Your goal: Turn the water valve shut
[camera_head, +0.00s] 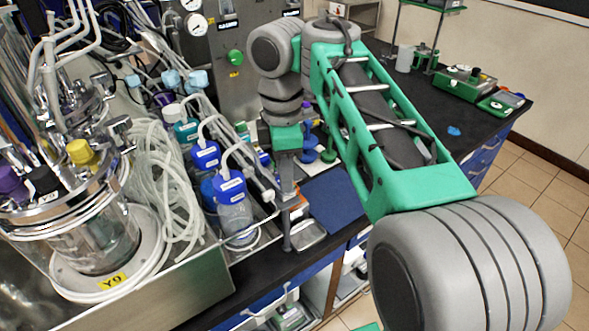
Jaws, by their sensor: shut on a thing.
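My gripper (287,240) points down at the front edge of the black bench, to the right of the steel bioreactor housing. Its jaws are seen nearly edge-on and look shut on a small part that I take to be the water valve. The valve itself is mostly hidden by the jaws, so I cannot make out its handle or how far it is turned. My wrist and forearm cross the middle and right of the view above it.
A glass bioreactor (105,235) and coiled clear tubing (165,185) stand at left. Blue-capped bottles (235,205) are close left of my gripper. Green equipment (457,83) stands at far right.

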